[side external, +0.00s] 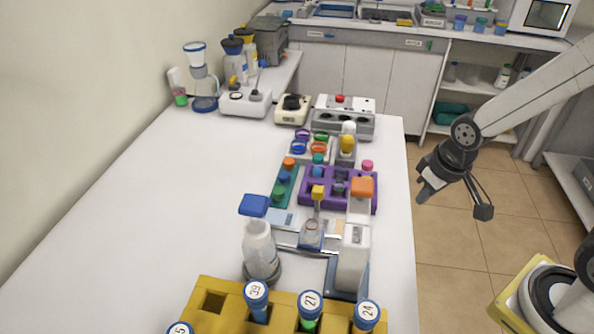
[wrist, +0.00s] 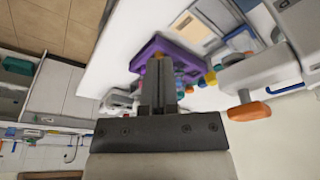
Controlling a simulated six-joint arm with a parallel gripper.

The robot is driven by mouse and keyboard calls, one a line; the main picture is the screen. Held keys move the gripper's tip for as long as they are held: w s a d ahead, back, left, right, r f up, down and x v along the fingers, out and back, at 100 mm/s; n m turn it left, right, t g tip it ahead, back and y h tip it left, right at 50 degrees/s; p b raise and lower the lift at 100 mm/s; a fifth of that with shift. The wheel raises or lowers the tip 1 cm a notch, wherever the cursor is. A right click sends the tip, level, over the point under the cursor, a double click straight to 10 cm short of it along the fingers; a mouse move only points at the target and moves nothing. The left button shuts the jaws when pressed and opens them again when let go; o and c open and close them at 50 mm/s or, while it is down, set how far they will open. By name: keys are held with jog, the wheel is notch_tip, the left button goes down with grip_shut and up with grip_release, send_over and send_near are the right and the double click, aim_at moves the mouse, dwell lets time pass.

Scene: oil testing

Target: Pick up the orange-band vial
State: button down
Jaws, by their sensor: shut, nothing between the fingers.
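The yellow rack (side external: 235,314) is at the bottom of the side view and holds several numbered vials, cut off by the frame edge. The vial marked 24 (side external: 367,314) stands at its right end, with an orange band just visible under its blue and white cap. My gripper (side external: 424,192) hangs in the air to the right of the table edge, well apart from the rack. In the wrist view, my gripper (wrist: 158,72) has its fingers together and empty, and the rack is not seen.
A purple rack (side external: 312,206) with small coloured pieces is mid-table. The left table is clear.

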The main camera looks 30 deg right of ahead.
jog(key=shift+c, duration=1.2)
grip_release()
notch_tip(320, 180, up, 11)
jog(key=n+g, duration=0.3)
jog(key=n, duration=1.4)
send_over(313, 216)
notch_tip(313, 216, down, 16)
jog(key=shift+r, duration=0.2)
jog(key=shift+f, duration=0.1)
